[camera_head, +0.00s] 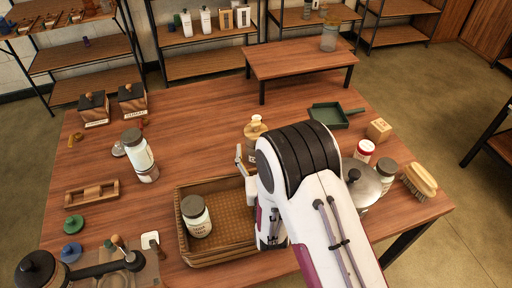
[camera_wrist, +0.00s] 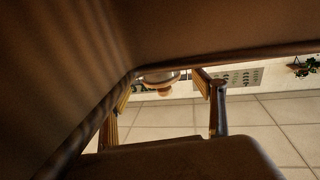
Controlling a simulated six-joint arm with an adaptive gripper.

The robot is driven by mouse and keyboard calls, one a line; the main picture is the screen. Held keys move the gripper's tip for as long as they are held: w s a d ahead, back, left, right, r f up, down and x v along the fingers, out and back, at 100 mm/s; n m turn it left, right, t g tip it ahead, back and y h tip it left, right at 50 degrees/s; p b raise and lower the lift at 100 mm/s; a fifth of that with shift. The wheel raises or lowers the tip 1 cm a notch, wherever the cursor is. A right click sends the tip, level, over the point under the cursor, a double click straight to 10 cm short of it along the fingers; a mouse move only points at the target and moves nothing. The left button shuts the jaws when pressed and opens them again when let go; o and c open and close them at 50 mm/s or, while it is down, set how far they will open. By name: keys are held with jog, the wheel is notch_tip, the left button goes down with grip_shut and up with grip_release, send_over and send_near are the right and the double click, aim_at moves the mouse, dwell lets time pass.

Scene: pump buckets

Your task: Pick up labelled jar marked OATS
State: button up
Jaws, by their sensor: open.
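I cannot read OATS on any label. A glass jar with a dark lid and pale label (camera_head: 197,216) stands in the wicker basket (camera_head: 181,242). Another pale jar with a dark lid (camera_head: 139,152) stands upright left of the basket. A labelled bottle with a tan top (camera_head: 256,130) stands behind the basket. In the wrist view my gripper (camera_wrist: 167,80) is open; a small, blurred round thing (camera_wrist: 160,79) shows beyond its fingers. My arm hides much of the table's right middle.
A low wooden riser (camera_head: 290,60) at the back bears a glass jar (camera_head: 329,38). Two lidded boxes (camera_head: 132,99) stand back left. The table's back middle is clear.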

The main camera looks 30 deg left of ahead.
aim_at(256, 132)
jog(key=shift+w+a, duration=0.25)
jog(key=shift+w, duration=0.15)
jog(key=shift+x, duration=2.95)
jog(key=c, duration=1.8)
